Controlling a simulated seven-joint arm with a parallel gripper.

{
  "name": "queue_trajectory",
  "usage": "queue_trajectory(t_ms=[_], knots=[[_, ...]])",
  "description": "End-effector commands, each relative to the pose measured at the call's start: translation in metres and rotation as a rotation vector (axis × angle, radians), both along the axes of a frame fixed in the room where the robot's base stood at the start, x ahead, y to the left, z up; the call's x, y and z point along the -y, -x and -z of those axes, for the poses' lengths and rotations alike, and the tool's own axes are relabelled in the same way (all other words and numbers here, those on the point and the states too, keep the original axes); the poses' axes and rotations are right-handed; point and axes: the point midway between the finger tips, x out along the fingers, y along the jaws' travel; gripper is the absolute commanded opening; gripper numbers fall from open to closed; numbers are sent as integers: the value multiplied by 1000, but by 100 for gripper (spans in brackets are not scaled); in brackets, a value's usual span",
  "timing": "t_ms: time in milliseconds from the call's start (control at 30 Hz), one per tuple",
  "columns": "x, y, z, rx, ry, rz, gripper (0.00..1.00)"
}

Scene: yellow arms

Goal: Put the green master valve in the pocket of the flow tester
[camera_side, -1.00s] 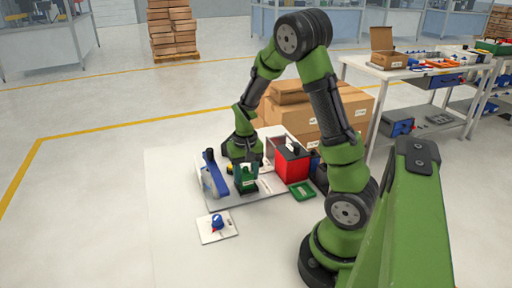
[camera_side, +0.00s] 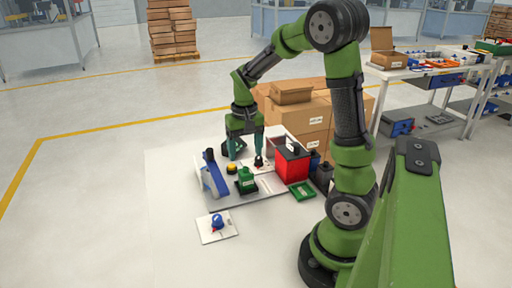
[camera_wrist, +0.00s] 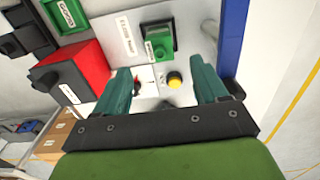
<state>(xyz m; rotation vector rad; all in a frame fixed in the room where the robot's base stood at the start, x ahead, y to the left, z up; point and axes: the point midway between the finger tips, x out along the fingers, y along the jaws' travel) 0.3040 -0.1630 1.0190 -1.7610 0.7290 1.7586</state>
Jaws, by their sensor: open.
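The green master valve (camera_side: 246,179) sits on the grey-white plate of the flow tester (camera_side: 265,197), between the blue lever (camera_side: 211,177) and the red box. In the wrist view the valve (camera_wrist: 160,42) sits within a dark square surround, seemingly the pocket; I cannot tell how deep it sits. My gripper (camera_side: 245,154) is above the back of the plate, apart from the valve. Its two teal fingers are spread and empty, also in the wrist view (camera_wrist: 165,88).
A yellow button (camera_side: 231,169) and a small black-and-red part (camera_side: 258,162) are near my gripper. A red box (camera_side: 292,163) and green tray (camera_side: 301,190) stand to the right. Cardboard boxes (camera_side: 310,112) stand behind.

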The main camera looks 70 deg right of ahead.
Motion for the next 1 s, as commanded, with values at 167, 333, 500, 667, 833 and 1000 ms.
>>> queue_trajectory(t_ms=[167,333,500,667,833,1000], knots=[[0,0,-27,1,0,-1,72],[-8,0,-41,26,-6,-16,72],[-61,5,-69,187,-40,-115,72],[-127,25,-99,395,-60,-253,72],[-174,53,-113,563,-52,-362,72],[-193,67,-116,644,-40,-410,72]])
